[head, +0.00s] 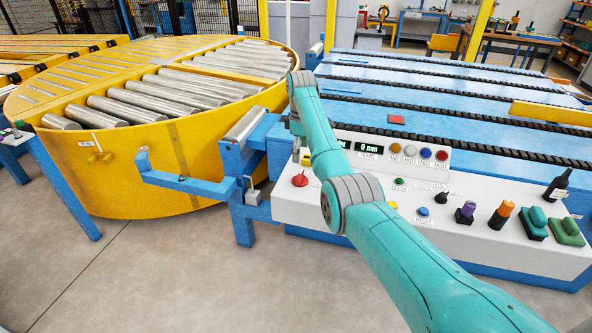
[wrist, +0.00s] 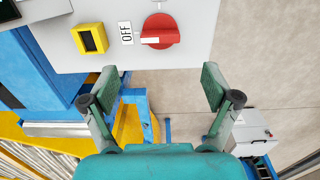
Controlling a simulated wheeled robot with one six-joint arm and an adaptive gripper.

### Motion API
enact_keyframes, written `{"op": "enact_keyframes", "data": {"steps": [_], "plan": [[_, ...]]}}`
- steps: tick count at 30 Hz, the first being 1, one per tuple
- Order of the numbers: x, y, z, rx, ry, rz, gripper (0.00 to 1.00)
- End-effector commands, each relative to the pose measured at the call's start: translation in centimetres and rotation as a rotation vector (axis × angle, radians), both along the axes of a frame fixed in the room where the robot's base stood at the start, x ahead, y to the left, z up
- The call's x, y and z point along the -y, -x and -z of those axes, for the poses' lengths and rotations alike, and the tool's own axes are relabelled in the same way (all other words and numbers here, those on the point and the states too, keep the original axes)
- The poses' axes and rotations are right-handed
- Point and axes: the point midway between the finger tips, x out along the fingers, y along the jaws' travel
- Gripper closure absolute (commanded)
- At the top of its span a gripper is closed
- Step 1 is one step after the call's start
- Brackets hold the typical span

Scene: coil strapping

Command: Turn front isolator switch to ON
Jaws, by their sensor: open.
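The isolator switch (wrist: 160,31) is a red rotary knob on a light grey panel face in the wrist view. A white mark on its handle points left, towards a label reading OFF (wrist: 125,32). A red knob (head: 300,179), apparently the same switch, shows at the left end of the white console in the head view. My gripper (wrist: 160,78) is open and empty in the wrist view. Its two fingers are spread wide, below the knob in the picture and apart from it. In the head view my teal arm reaches over the console, and my gripper cannot be made out clearly there.
A yellow-framed dark square (wrist: 90,38) sits left of the label. The white console (head: 342,208) carries several buttons, knobs and joystick-like handles to the right. A blue conveyor (head: 420,100) lies behind it, and a yellow roller turntable (head: 120,165) stands left. Floor in front is clear.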

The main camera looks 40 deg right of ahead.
Motion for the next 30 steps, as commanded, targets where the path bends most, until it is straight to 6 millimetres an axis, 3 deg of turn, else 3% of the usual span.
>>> {"op": "enact_keyframes", "data": {"steps": [9, 15, 29, 30], "plan": [[0.0, 0.1, 5.6, -0.003, -0.001, 0.000, 0.12], [0.0, 0.0, 8.2, -0.001, 0.000, 0.000, 0.12], [0.0, 0.0, 9.4, 0.000, 0.000, 0.000, 0.12], [0.0, 0.0, 9.4, 0.001, 0.001, 0.000, 0.20]]}}
